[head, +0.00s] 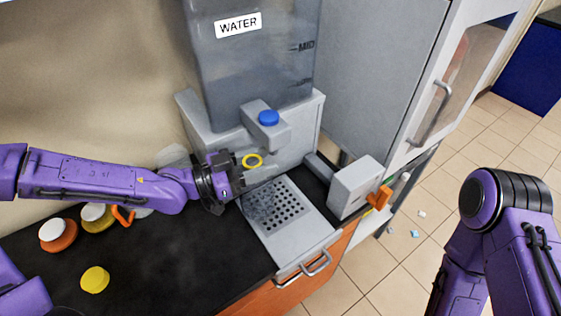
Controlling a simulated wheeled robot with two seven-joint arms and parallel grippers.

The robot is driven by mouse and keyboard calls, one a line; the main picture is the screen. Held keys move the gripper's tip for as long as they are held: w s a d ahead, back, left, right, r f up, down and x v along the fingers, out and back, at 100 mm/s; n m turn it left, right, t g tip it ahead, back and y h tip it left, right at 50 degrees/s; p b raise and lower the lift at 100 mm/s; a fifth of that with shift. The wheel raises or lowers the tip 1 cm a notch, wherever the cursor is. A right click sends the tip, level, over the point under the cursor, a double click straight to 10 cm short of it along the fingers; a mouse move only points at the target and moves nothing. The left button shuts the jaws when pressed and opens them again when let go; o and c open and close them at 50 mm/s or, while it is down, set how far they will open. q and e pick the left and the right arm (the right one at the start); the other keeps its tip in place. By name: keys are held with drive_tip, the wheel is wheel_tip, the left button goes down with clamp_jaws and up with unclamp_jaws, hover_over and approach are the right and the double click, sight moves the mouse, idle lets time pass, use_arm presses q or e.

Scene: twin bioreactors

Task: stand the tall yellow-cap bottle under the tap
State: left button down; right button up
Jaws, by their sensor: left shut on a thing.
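The tap has a blue button and sits on the front of the water tank (250,75). My right gripper is out of view; only my right arm shows.
A yellow cap (95,280) lies on the black counter (180,255). White-and-orange (58,234) and white-and-yellow (97,216) round items stand at the left, partly behind my arm. A grey box (354,186) with an orange lever (379,197) stands right of the tray.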

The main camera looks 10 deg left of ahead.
use_arm(q)
drive_tip(key=shift+x, duration=0.85)
drive_tip(key=shift+w+d+f+p, duration=0.2)
drive_tip(key=shift+w+d+f, duration=0.2)
drive_tip(key=shift+d, duration=0.2)
drive_tip(key=shift+w+d+f+p, duration=0.2)
drive_tip(key=shift+w+d+f, duration=0.1)
drive_tip(key=shift+w+d, duration=0.25)
drive_tip(key=shift+d, duration=0.15)
drive_tip(key=shift+s+f, duration=0.1)
drive_tip(key=shift+f, duration=0.15)
drive_tip(key=c, duration=0.5)
unclamp_jaws()
drive_tip(key=p+v, duration=0.1)
drive_tip(key=v, duration=1.1)
drive_tip(key=shift+r, duration=0.2)
